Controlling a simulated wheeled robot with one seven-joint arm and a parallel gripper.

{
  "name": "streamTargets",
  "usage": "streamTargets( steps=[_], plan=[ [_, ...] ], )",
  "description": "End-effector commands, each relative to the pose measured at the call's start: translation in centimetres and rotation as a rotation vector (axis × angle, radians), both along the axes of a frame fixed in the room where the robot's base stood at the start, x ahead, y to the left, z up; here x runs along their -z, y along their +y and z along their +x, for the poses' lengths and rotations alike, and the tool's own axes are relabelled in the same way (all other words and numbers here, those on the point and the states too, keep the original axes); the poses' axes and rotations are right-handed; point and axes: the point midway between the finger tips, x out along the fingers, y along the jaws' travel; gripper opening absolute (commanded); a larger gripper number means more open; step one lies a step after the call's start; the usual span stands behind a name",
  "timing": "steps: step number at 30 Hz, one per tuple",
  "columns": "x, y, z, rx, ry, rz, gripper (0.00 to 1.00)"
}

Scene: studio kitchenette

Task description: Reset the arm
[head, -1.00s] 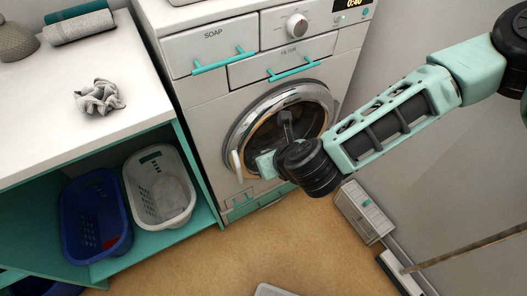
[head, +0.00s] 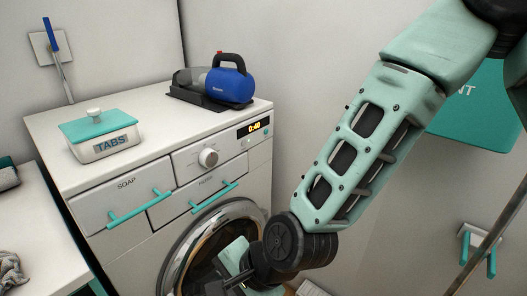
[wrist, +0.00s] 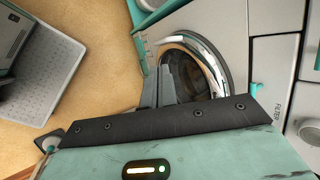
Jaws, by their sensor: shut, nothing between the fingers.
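My arm reaches down from the upper right in the head view. My gripper (head: 222,288) is low in front of the washing machine's round door (head: 205,235), partly cut off by the bottom edge. In the wrist view my gripper's two dark fingers (wrist: 167,84) are together with nothing between them. They point toward the round door (wrist: 218,58), which looks closed. I cannot tell how far the fingertips are from it.
The washing machine's top holds a TABS box (head: 103,143) and a blue handheld vacuum (head: 230,84). Teal handles (head: 140,208) stick out from its front. A white counter (head: 25,225) is at left. A grey perforated panel (wrist: 52,72) lies on the floor.

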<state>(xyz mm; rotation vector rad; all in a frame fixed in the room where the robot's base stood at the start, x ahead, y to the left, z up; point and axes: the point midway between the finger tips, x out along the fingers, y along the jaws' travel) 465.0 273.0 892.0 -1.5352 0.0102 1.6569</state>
Motion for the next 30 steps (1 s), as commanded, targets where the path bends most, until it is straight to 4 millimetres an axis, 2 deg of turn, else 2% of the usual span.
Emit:
streamTargets(
  steps=[1, 5, 9, 15, 18, 23, 30],
  plan=[
    [-1.4, -1.3, -0.4, -0.109, -0.06, -0.049, 0.0],
    [-4.0, -5.4, -1.6, -0.405, -0.179, -0.189, 0.0],
    [-7.0, -10.3, -3.1, -0.707, -0.269, -0.333, 0.0],
    [-10.8, -17.0, -5.5, -1.058, -0.322, -0.485, 0.0],
    [-12.0, -19.3, -6.6, -1.171, -0.323, -0.524, 0.0],
    [-12.8, -21.0, -7.4, -1.257, -0.318, -0.548, 0.0],
    [-12.9, -21.1, -7.5, -1.266, -0.316, -0.549, 0.0]
  ],
)
